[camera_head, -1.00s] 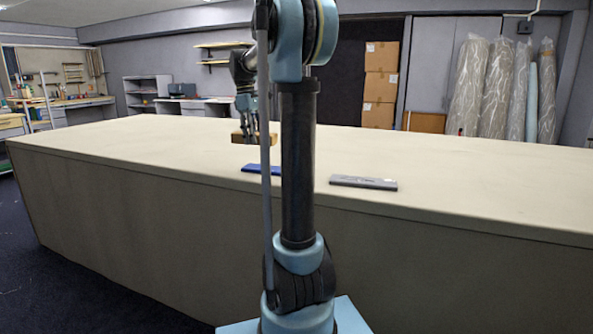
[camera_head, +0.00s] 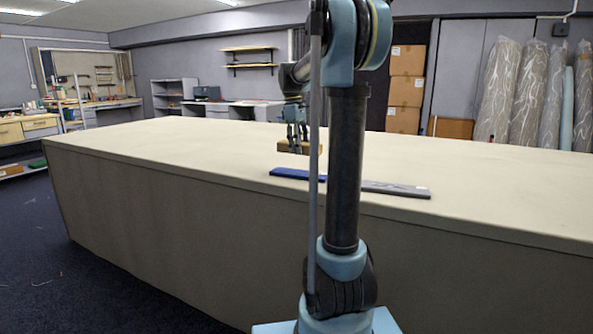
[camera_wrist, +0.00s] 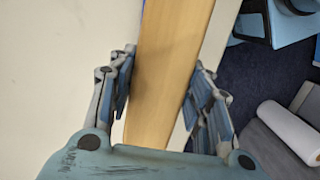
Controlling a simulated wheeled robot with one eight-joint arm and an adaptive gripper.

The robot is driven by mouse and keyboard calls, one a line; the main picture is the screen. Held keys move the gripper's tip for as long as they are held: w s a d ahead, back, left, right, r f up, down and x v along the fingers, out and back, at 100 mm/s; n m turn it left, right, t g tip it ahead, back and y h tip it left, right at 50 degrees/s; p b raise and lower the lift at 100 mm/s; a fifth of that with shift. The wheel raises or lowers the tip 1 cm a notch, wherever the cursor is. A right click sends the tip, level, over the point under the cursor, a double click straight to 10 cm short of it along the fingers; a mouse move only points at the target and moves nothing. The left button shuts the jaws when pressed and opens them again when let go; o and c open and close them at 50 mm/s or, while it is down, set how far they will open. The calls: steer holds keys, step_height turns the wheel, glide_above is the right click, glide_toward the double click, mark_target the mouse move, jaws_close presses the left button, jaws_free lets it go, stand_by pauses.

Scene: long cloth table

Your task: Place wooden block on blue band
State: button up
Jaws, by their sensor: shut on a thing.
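The wooden block (camera_head: 293,147) is in my gripper (camera_head: 297,135), held above the table and behind the blue band in the head view. In the wrist view the block (camera_wrist: 168,70) runs lengthwise between the two fingers of my gripper (camera_wrist: 162,90), which are closed on its sides. The blue band (camera_head: 297,174) lies flat near the table's front edge, its right end partly hidden by my arm.
A grey band (camera_head: 397,189) lies to the right of the blue one, near the front edge of the long cloth table (camera_head: 150,150). The rest of the tabletop is clear. Boxes (camera_head: 406,90) and wrapped rolls (camera_head: 497,90) stand behind the table.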

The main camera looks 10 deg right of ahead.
mark_target(300, 172)
steer(key=shift+f, duration=3.75)
steer(key=o, duration=1.2)
steer(key=shift+o, duration=0.2)
steer(key=r, duration=0.4)
steer(key=a+r, duration=0.1)
steer(key=r, duration=0.3)
steer(key=w+r, duration=0.1)
steer(key=r, duration=0.3)
steer(key=shift+a, duration=0.25)
steer(key=s+f+m+t, duration=0.1)
steer(key=s+f+m, duration=0.4)
steer(key=s+f, duration=0.9)
steer(key=s+f+m+t+y, duration=0.1)
steer(key=s+f+m, duration=0.4)
steer(key=s+f, duration=0.9)
steer(key=s+t, duration=0.1)
steer(key=s, duration=0.6)
steer(key=shift+s+d+f+m, duration=0.25)
steer(key=shift+s+f+m, duration=0.05)
steer(key=shift+s+f, duration=0.1)
